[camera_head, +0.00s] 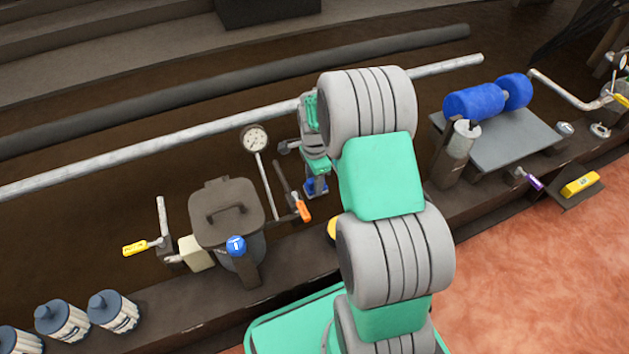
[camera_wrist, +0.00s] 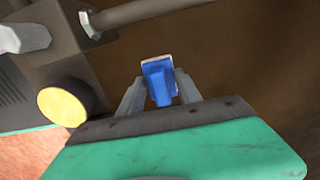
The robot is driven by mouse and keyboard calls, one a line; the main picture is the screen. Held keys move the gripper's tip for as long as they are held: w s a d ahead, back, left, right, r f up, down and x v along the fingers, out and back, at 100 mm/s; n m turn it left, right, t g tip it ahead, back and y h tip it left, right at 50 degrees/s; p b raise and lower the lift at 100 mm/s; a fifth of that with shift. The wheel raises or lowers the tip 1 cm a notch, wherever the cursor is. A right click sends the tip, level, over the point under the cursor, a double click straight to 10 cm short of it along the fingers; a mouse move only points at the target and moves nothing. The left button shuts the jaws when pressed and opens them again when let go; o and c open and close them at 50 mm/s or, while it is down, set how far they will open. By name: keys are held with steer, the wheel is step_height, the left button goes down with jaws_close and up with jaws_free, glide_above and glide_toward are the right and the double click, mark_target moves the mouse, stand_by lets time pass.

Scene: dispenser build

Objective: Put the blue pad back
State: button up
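The blue pad (camera_wrist: 160,82) is between the two fingers of my gripper (camera_wrist: 161,88) in the wrist view. It is a small blue block with a pale edge at its far end. The fingertips meet its sides, so my gripper looks shut on it. In the head view, the blue pad (camera_head: 316,187) shows at the lower end of my gripper (camera_head: 317,178), over the dark bench, right of the orange-handled lever. My arm hides part of the bench there. I cannot tell whether the pad touches anything below it, nor which spot it belongs to.
A lidded dark bin (camera_head: 228,215) and a dial gauge (camera_head: 255,139) stand left of my gripper. The orange-handled lever (camera_head: 303,209) is close by. A yellow round part (camera_wrist: 62,105) is near in the wrist view. A blue roller (camera_head: 474,102) lies on a grey plate (camera_head: 505,140) at right.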

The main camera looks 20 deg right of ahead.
steer(key=o, duration=0.4)
step_height(320, 180, up, 12)
steer(key=p, duration=0.6)
steer(key=s+a+r+n+t, duration=0.1)
steer(key=s+a+r+n, duration=0.4)
steer(key=s+n, duration=0.4)
steer(key=s+a+r+n+t, duration=0.1)
steer(key=s+a+r+n, duration=0.4)
steer(key=s+n, duration=0.4)
steer(key=shift+s+a, duration=0.25)
steer(key=shift+s, duration=0.25)
steer(key=shift+c, duration=0.2)
